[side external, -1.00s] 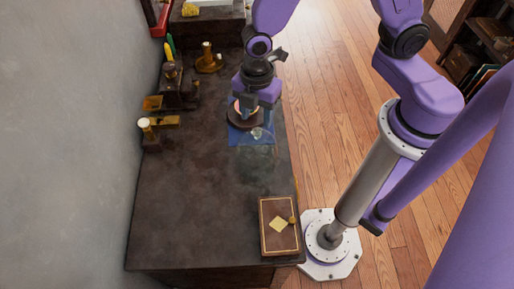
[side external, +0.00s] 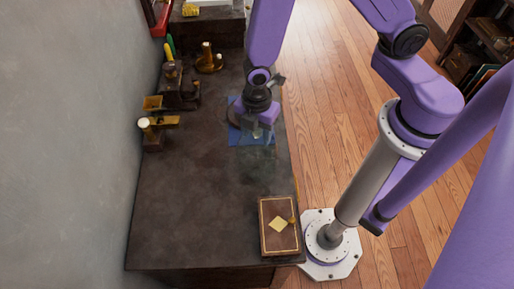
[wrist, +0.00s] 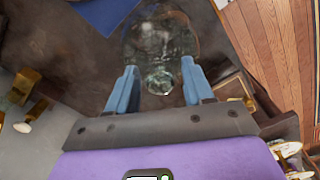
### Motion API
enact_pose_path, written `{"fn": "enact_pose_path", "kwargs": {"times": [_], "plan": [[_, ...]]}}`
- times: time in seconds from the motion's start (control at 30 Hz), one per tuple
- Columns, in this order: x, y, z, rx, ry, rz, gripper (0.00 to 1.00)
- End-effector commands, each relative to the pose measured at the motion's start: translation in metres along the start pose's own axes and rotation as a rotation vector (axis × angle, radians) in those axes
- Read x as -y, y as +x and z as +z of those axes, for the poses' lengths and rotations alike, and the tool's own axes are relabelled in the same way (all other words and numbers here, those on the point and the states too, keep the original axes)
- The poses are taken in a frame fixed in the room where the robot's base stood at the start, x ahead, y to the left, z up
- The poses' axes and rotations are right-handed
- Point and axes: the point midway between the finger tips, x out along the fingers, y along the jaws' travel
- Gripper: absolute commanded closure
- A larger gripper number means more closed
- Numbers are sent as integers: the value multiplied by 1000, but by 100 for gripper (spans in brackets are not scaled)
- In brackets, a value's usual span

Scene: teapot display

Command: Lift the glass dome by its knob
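The clear glass dome (wrist: 160,35) stands in the wrist view, its round glass knob (wrist: 159,82) facing the camera. My gripper (wrist: 159,68) is open, with one blue finger on each side of the knob. A narrow gap shows between the knob and each finger. In the side view, my gripper (side external: 257,128) is low over the blue mat (side external: 238,139) near the counter's right edge. The dome is very faint there, and my gripper hides part of it. A dark round stand (side external: 233,116) shows partly behind my gripper.
Brass and wooden items (side external: 158,122) stand along the wall at left, with another brass piece (side external: 209,60) at the back. The counter's middle (side external: 195,200) is clear.

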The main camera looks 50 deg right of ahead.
Motion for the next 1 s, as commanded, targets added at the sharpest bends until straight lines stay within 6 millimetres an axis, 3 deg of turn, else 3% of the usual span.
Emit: {"fn": "enact_pose_path", "kwargs": {"times": [0.03, 0.13, 0.43, 0.5, 1.0], "plan": [[0, 0, 0, 0, 0, 0, 55], [0, 0, 0, 0, 0, 0, 85], [1, -1, 0, 1, -1, -2, 88], [1, -4, 0, 1, -1, -2, 100], [0, -31, 0, -1, 0, 1, 100]]}}
